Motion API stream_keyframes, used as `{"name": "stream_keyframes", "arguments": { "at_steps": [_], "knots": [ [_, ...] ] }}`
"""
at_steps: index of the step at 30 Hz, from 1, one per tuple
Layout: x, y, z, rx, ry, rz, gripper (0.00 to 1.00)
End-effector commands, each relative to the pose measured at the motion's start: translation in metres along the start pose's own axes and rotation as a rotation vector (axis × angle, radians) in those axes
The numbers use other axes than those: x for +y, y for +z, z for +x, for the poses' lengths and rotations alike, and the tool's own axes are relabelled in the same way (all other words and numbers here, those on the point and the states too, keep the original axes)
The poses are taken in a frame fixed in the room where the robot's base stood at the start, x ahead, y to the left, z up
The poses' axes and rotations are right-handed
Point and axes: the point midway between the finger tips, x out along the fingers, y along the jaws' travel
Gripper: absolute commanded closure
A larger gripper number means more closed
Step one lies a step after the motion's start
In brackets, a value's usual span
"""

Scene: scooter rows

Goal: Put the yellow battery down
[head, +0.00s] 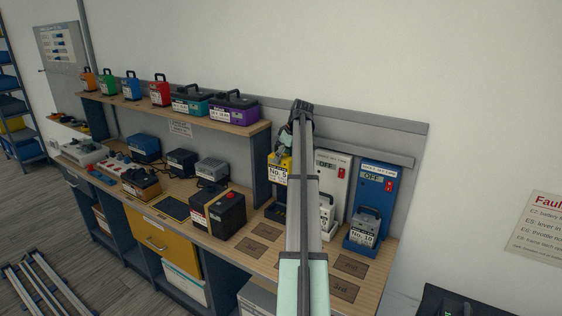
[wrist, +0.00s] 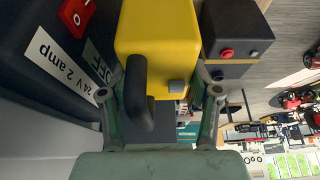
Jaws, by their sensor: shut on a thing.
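The yellow battery (head: 280,172), labelled No. 5, hangs upright in my gripper (head: 282,150) at the bench's back. In the wrist view the yellow battery (wrist: 160,40) and its black handle fill the middle between the fingers of my gripper (wrist: 158,92), which is shut on it. A dark charger marked 24 V 2 amp (wrist: 55,45) stands close beside it, with a red switch and the word OFF. In the head view a dark charger cradle (head: 276,211) shows below the battery. Whether the battery touches the cradle cannot be told; my arm hides part of this area.
A black box with a red button (head: 217,212) stands left. Marked squares (head: 267,231) on the bench front are bare. Several batteries line the shelf (head: 195,125).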

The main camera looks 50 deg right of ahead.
Motion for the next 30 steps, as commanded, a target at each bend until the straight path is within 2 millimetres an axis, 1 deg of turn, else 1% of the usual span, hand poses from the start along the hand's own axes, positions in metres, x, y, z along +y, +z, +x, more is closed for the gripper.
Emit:
{"name": "stream_keyframes", "arguments": {
  "at_steps": [9,15,21,26,30],
  "knots": [
    [-0.001,0.023,0.057,0.002,-0.001,0.001,1.0],
    [-0.001,0.037,0.09,0.002,0.0,0.002,1.0],
    [0.0,0.044,0.107,0.003,0.001,0.001,1.0],
    [0.0,0.046,0.112,0.003,0.001,0.0,1.0],
    [0.0,0.05,0.121,0.003,0.001,0.001,1.0]
  ]
}}
